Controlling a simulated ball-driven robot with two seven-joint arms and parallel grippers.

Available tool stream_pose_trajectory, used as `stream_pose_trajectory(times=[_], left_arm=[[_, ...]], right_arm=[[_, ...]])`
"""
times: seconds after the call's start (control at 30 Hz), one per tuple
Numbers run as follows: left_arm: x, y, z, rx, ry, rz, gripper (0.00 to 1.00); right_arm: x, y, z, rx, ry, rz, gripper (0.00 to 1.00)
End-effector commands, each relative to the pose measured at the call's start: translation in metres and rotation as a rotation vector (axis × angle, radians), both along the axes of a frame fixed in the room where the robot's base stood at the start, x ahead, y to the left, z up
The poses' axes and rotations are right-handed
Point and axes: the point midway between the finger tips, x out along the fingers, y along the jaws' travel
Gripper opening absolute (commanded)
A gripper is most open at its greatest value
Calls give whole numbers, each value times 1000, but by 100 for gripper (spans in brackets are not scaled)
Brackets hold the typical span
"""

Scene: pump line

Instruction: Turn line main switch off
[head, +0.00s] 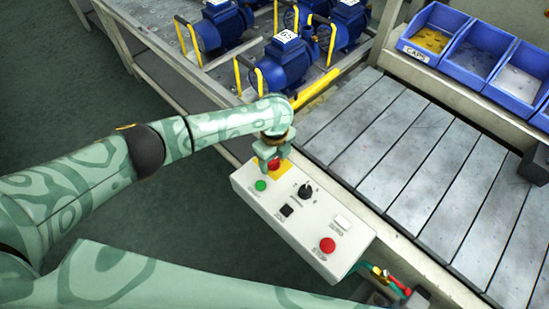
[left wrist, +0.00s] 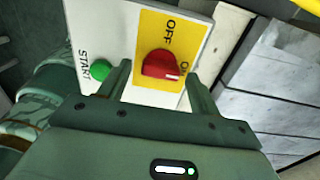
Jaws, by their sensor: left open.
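The main switch is a red rotary knob (left wrist: 160,64) on a yellow plate (left wrist: 157,29) marked OFF. A white mark shows on the knob at its lower right in the left wrist view, away from the OFF label. The plate is at the far end of a white control box (head: 300,215). My left gripper (head: 270,160) is over the knob, which shows partly in the head view (head: 274,165). In the left wrist view the open fingers (left wrist: 157,78) stand on either side of the knob, with gaps visible. My right gripper is not in view.
Beside the switch are a green START button (head: 260,185), a black selector (head: 306,191) and a red button (head: 327,245). A slatted conveyor (head: 400,150) runs to the right. Blue pumps (head: 285,62) stand behind, and blue bins (head: 475,55) at the upper right.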

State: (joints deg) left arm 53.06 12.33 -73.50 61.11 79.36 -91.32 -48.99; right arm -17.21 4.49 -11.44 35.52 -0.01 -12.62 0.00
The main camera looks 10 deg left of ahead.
Motion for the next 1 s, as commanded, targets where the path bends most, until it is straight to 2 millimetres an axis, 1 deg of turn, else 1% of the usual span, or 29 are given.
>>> stream_pose_trajectory(times=[0.1, 0.17, 0.2, 0.27, 0.47, 0.67, 0.87, 1.0], left_arm=[[0, 0, 0, 0, 0, 0, 64], [0, 0, 0, 0, 0, 0, 47], [0, 0, 0, 0, 0, 0, 36], [0, 0, 0, 0, 0, 0, 19], [0, 0, 1, 0, 0, 5, 19], [0, -1, 2, -1, 2, 52, 19], [0, -1, 4, -1, 3, 170, 19], [0, -1, 4, -1, 4, 291, 19]], right_arm=[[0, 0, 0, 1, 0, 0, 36], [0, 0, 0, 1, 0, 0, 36], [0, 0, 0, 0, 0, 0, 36], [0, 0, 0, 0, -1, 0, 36], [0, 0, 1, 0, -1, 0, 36], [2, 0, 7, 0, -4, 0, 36], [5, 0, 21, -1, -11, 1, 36], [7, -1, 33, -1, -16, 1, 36]])
